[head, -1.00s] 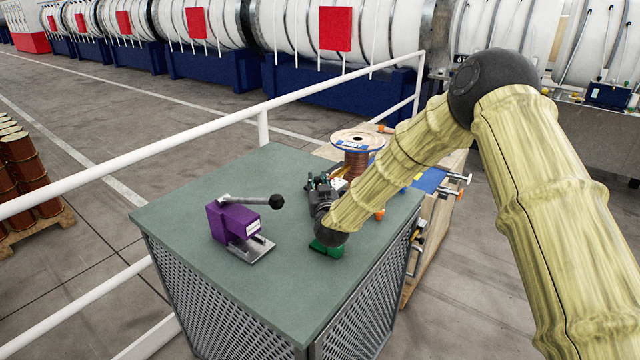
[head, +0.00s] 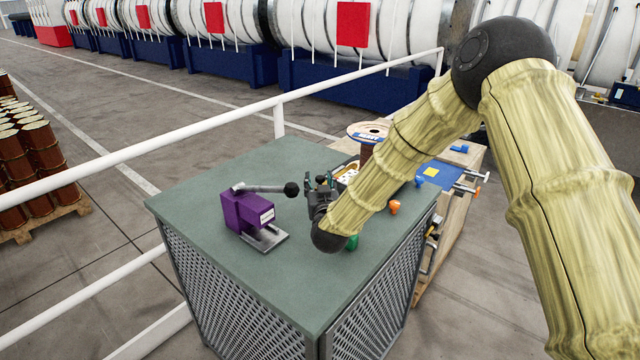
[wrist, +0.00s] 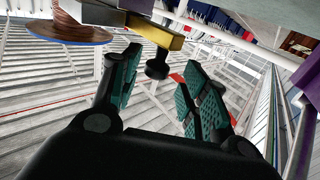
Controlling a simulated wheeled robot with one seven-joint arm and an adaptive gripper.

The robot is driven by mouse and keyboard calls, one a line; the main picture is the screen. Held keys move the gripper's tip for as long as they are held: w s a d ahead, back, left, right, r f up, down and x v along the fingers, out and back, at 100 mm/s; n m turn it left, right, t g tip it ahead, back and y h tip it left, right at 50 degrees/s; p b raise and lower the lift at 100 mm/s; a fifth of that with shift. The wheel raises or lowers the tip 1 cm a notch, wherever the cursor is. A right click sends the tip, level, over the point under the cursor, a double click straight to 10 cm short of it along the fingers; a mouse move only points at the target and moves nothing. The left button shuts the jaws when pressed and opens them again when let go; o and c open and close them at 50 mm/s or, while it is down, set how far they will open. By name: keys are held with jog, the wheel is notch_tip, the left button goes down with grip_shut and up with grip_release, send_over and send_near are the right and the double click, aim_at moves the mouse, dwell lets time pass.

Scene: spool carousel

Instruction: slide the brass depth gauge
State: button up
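In the wrist view a brass-coloured bar (wrist: 156,34) with a dark round knob (wrist: 157,69) under its end appears to be the depth gauge. It sits against a dark block at the top of the picture. My gripper (wrist: 160,72) is open, with its two teal-padded fingers apart and the knob showing in the gap between them. I cannot tell whether the knob lies between the fingers or beyond them. In the head view my gripper (head: 319,182) is above the grey-green bench top, and the arm hides most of what lies behind it, including any clear sight of the gauge.
A purple device (head: 241,214) with a black-knobbed lever (head: 291,189) stands left of my gripper on the bench (head: 200,282). A copper spool (head: 366,131) and a blue mat (head: 437,176) are behind. A white railing (head: 200,130) runs beyond the bench.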

jog(key=shift+d, duration=0.1)
jog(key=s+d, duration=0.1)
jog(key=s, duration=1)
jog(key=shift+s+d, duration=0.35)
jog(key=shift+s, duration=0.05)
